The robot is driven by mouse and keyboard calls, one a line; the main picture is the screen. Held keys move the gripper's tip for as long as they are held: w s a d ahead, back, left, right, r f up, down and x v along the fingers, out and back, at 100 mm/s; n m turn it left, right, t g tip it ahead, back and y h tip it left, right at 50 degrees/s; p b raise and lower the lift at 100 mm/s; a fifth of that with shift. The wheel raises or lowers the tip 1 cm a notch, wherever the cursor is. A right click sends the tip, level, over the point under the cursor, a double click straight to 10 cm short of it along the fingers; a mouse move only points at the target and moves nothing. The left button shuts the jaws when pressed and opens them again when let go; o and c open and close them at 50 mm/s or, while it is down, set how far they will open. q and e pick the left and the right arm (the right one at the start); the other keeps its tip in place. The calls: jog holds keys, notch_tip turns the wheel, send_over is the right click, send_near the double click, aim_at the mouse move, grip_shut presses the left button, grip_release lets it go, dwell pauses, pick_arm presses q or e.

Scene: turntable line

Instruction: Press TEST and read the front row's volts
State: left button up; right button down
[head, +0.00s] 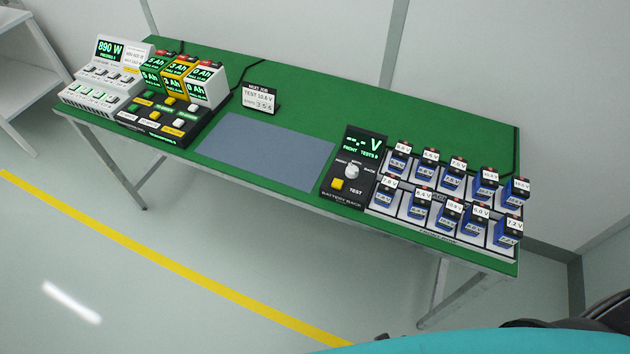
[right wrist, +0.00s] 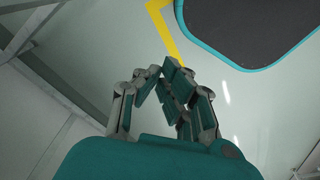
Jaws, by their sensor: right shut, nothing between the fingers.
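The black tester panel (head: 345,191) stands on the green table, right of centre. Its display (head: 363,145) shows green dashes with V, and a smaller line that seems to read FRONT and TESTS 0. A pale round knob (head: 351,171) sits below, among small position labels. The yellow TEST button (head: 338,184) is below the knob, with nothing touching it. The front row of blue batteries (head: 413,209) stands in the rack right of the panel, bearing white volt cards. My right gripper (right wrist: 172,76) is shut and empty, over the floor in the right wrist view. My left gripper is not in view.
A back row of batteries (head: 452,180) stands behind the front row. A small sign (head: 259,100) stands near the table's middle, behind a bare grey mat (head: 265,150). Chargers (head: 165,80) and a white display unit (head: 104,75) fill the left end. Floor before the table is clear.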

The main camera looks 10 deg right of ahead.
jog(key=w+a+r+p, duration=0.15)
jog(key=w+r, duration=0.25)
jog(key=r, duration=0.4)
jog(key=w+r+p, duration=0.2)
jog(key=w+r, duration=0.1)
jog(key=r, duration=0.5)
pick_arm(q)
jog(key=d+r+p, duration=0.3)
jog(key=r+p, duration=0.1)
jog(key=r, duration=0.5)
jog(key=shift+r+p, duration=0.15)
jog(key=shift+p, duration=0.25)
pick_arm(e)
notch_tip(320, 180, up, 26)
jog(key=n+t+y, duration=0.6)
jog(key=n, duration=0.8)
send_over(336, 184)
jog(key=shift+s+f, duration=0.1)
jog(key=shift+f, duration=0.1)
pick_arm(q)
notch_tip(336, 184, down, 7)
jog(key=b, duration=0.7)
pick_arm(e)
notch_tip(336, 184, down, 9)
jog(key=shift+r, duration=0.1)
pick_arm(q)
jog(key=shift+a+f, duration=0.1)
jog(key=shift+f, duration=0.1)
